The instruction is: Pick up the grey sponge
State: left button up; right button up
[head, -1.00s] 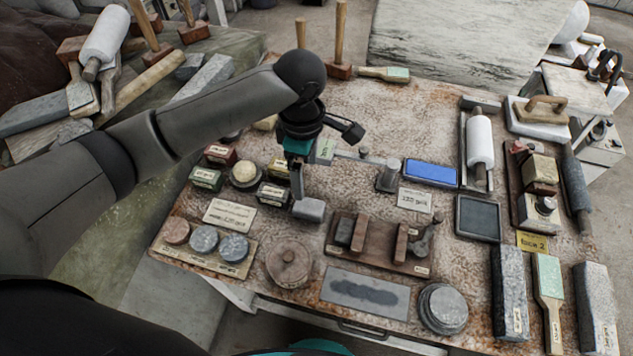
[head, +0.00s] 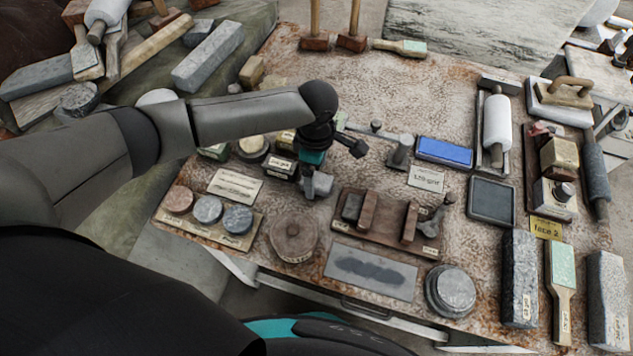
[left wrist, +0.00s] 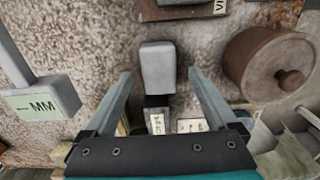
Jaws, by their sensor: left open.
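The grey sponge (head: 321,185) is a small pale grey block on the worn tabletop, left of the wooden rack. My left gripper (head: 313,184) is right over it in the head view, pointing down and partly covering it. In the left wrist view, the sponge (left wrist: 158,66) lies between the two spread fingers of the left gripper (left wrist: 159,74). A gap shows on each side, so the fingers do not appear to touch it. The left gripper is open and empty. My right gripper is in neither view.
Small labelled boxes (head: 281,167) stand close behind and left of the sponge. A round brown disc (head: 294,237) lies in front. The wooden rack (head: 387,224) is close on the right. A blue block (head: 445,151) lies farther right. Bare tabletop (head: 390,82) shows toward the back.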

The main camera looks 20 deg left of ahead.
aim_at(317, 179)
pick_arm(q)
notch_tip(317, 179, down, 3)
jog(key=shift+r, duration=0.1)
jog(key=c, duration=1.4)
notch_tip(317, 179, up, 20)
jog(key=p, duration=0.3)
